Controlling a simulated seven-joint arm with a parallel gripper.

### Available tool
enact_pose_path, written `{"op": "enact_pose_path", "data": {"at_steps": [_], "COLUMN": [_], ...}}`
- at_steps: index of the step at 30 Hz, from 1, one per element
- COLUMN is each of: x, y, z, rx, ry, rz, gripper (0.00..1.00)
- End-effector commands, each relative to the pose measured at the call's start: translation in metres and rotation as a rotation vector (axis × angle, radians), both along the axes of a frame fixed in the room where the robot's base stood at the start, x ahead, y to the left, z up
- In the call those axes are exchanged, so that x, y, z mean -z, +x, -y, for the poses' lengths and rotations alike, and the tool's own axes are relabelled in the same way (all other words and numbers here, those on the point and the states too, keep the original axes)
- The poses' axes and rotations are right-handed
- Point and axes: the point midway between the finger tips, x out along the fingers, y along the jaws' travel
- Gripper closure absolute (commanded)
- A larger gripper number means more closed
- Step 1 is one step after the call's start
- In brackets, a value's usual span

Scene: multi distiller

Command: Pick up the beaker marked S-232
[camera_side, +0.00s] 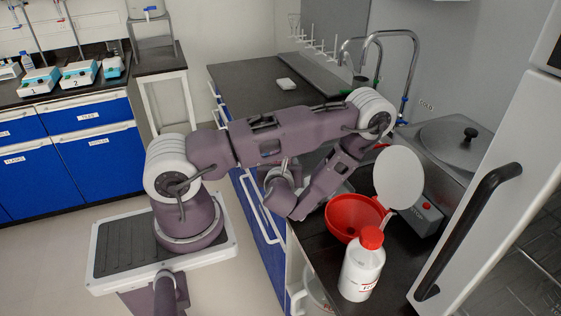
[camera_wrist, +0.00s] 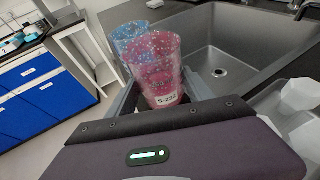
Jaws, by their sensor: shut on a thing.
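In the wrist view a clear, speckled beaker with pink contents and a white label reading S-232 (camera_wrist: 158,72) stands upright just beyond my gripper's body. My gripper (camera_wrist: 166,98) is shut on this beaker, with grey fingers showing at its left and right sides. A similar beaker with a blue tint (camera_wrist: 124,38) is just behind it to the left and partly hidden by it. In the side view my gripper is small beside the counter edge, and I cannot make out the beakers clearly there.
A grey sink (camera_wrist: 225,55) lies beyond and right of the beaker. A white door with a black handle (camera_side: 470,225) is at right.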

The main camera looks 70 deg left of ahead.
Motion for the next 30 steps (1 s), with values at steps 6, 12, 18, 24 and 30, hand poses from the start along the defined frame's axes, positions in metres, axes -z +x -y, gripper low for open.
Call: {"op": "enact_pose_path", "data": {"at_steps": [6,12,18,24,30], "x": [-0.009,-0.026,-0.034,-0.034,-0.034], "y": [0.000,0.000,-0.003,-0.013,-0.026], "z": [0.000,0.000,0.009,0.032,0.064], "rx": [0.000,0.001,0.003,0.004,0.005], "ry": [0.001,0.001,-0.001,0.000,-0.001], "rz": [0.001,0.001,-0.004,-0.004,-0.003], "gripper": [0.88,0.88,0.88,0.88,0.88]}}
